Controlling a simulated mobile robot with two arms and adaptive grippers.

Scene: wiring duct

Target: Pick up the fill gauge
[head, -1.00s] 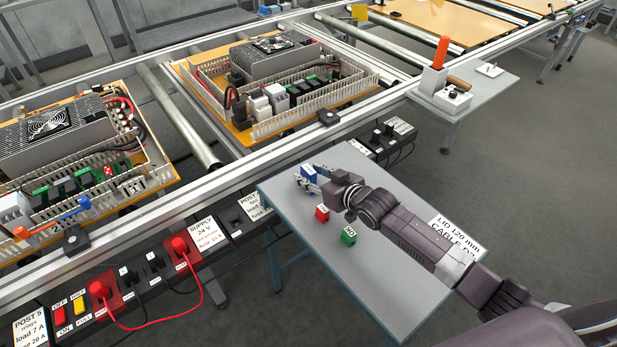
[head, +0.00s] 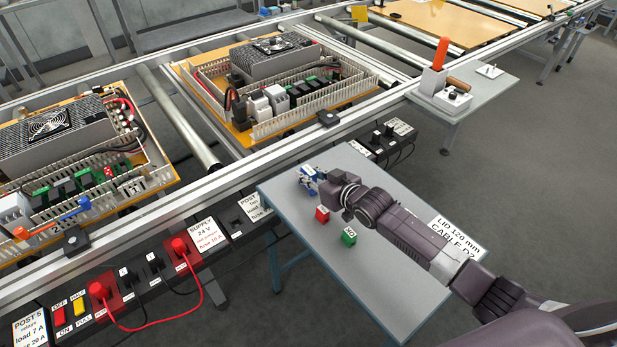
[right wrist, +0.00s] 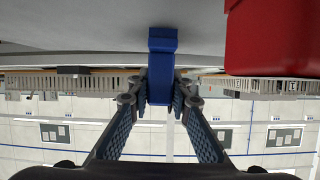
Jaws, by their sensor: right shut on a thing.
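A small blue block (right wrist: 162,42), seemingly the fill gauge, stands between the fingertips of my right gripper (right wrist: 161,92) in the right wrist view. The fingers press on both its sides. In the head view my right gripper (head: 309,181) is low over the far left part of the small grey table (head: 375,235) and largely hides the block. I cannot tell whether the block still touches the table. My left gripper is not in view.
A red block (head: 322,214) stands close to my right gripper, and a green block (head: 349,237) is nearer. A label plate (head: 452,232) lies at the table's right side. The conveyor rail (head: 225,170) and a black socket strip (head: 240,217) run behind the table.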

